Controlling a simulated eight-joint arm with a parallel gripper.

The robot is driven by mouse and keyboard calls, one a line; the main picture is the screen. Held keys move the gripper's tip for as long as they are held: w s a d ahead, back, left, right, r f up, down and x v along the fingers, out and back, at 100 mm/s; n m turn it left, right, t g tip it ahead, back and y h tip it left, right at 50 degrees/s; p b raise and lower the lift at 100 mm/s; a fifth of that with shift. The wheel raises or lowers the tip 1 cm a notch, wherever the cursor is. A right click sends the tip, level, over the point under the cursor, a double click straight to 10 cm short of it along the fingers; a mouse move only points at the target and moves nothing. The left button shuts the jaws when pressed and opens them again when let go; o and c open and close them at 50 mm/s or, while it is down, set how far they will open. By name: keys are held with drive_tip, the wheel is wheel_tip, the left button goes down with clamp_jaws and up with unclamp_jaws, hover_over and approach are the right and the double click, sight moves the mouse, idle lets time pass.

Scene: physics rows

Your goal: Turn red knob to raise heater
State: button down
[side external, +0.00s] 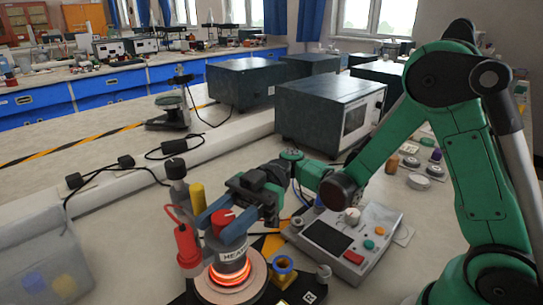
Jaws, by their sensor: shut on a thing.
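The red knob (224,217) sits on top of the grey heater (231,252), which carries lettering that is partly covered. My gripper (223,224) reaches in from the right with its blue fingers on either side of the knob and is shut on it. Below the heater body, an orange-red glowing ring (231,277) shows inside a round, tan collar (254,285). The far side of the knob is partly hidden by the fingers.
A red plug-like part (187,245) with a red lead and a yellow cylinder (197,196) stand close at the left. A control box (340,240) with buttons lies right of my gripper. A clear bin (40,265) is at lower left. Dark instrument boxes (325,110) stand behind.

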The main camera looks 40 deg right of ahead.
sight(223, 217)
drive_tip(key=shift+n+g+h, duration=0.4)
drive_tip(key=shift+n+g, duration=0.6)
drive_tip(key=shift+g, duration=0.5)
drive_tip(key=shift+c, duration=2.4)
unclamp_jaws()
wheel_tip(223, 217, up, 20)
